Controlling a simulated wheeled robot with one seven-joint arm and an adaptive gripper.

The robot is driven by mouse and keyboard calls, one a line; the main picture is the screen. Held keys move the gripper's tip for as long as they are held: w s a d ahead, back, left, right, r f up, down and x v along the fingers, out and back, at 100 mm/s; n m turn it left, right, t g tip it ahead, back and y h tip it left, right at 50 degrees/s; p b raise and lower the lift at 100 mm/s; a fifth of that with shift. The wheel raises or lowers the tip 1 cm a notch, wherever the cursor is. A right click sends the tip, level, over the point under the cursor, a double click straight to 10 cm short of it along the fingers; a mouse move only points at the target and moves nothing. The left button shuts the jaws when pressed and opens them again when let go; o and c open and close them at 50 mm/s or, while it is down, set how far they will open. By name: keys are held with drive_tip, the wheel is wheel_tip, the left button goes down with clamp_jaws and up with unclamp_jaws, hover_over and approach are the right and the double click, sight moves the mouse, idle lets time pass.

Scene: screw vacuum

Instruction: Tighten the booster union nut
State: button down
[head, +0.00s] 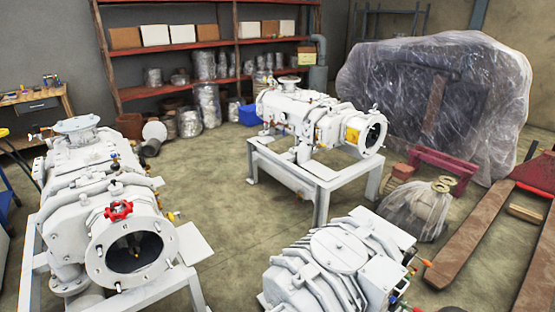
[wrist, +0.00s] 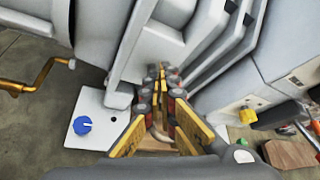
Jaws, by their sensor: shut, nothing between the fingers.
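My gripper (wrist: 161,72) shows in the wrist view, its yellow-padded fingers drawn together at the tips with nothing between them. The fingers point toward the pale grey casing of a pump, close to its ribs (wrist: 218,52). I cannot tell whether they touch it. A bent brass-coloured pipe (wrist: 35,78) is at the left, apart from the fingers. A yellow fitting (wrist: 248,114) sits on the casing at the right. I cannot tell which part is the booster union nut. My gripper does not show in the head view.
A blue knob (wrist: 82,125) sits on a light plate at the left. The head view shows a pump with a red handwheel (head: 119,210), a pump on a stand (head: 320,122) and a nearer pump (head: 335,255). Open floor (head: 222,225) lies between them. Shelves (head: 180,47) stand behind.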

drive_tip(key=s+d, duration=0.1)
drive_tip(key=s, duration=0.1)
drive_tip(key=s+d, duration=0.2)
drive_tip(key=shift+s+d, duration=0.2)
drive_tip(key=shift+s, duration=0.05)
drive_tip(key=shift+a, duration=0.1)
